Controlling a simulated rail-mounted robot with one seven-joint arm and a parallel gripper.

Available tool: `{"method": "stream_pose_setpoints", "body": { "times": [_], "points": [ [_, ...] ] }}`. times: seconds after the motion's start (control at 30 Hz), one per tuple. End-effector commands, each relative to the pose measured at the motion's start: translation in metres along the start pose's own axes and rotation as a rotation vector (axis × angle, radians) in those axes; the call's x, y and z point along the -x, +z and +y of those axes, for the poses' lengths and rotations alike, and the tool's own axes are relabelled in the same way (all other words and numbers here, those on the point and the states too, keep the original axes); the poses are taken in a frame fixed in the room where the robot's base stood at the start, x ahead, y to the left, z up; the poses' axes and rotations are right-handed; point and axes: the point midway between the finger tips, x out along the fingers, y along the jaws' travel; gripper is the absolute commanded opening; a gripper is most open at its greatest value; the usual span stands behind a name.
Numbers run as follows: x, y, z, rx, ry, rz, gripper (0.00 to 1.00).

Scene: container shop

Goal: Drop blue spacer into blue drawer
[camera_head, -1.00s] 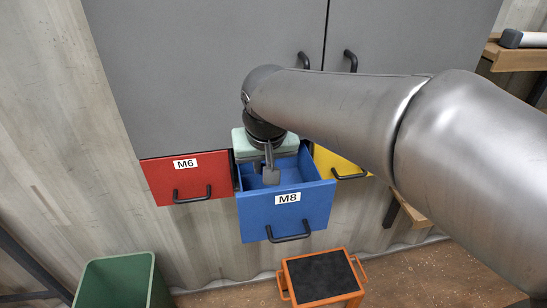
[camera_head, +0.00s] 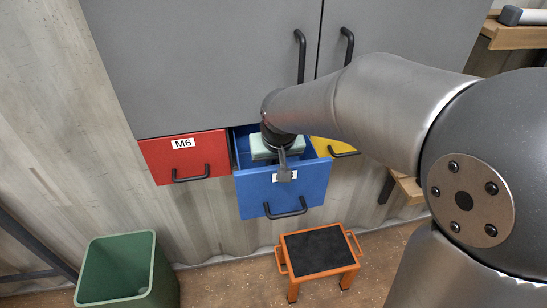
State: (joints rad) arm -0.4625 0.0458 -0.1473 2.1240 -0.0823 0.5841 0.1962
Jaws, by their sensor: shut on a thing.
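The blue drawer (camera_head: 258,196), with a partly covered white label, stands pulled open below the grey cabinet, between the red and yellow drawers. My gripper (camera_head: 284,176) points down, its pale green body over the drawer's opening and a grey finger in front of the drawer front and its label in this view. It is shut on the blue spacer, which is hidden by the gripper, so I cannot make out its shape. How high the gripper is above the drawer's rim is hard to tell.
The red drawer labelled M6 (camera_head: 205,160) and the yellow drawer (camera_head: 336,148) flank the blue one, both apparently closed. A green bin (camera_head: 119,272) and an orange step stool with a black top (camera_head: 318,252) stand on the floor below. Grey cabinet doors (camera_head: 205,65) rise above.

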Motion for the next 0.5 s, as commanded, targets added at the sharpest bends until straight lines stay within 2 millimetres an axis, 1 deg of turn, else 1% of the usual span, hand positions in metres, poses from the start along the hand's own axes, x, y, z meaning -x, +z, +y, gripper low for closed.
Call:
{"method": "stream_pose_setpoints", "body": {
  "times": [0.37, 0.5],
  "points": [
    [-0.011, 0.005, 0.0, 0.001, 0.0, 0.0, 0.0],
    [-0.011, 0.004, 0.0, 0.001, 0.0, 0.0, 0.0]
  ]
}}
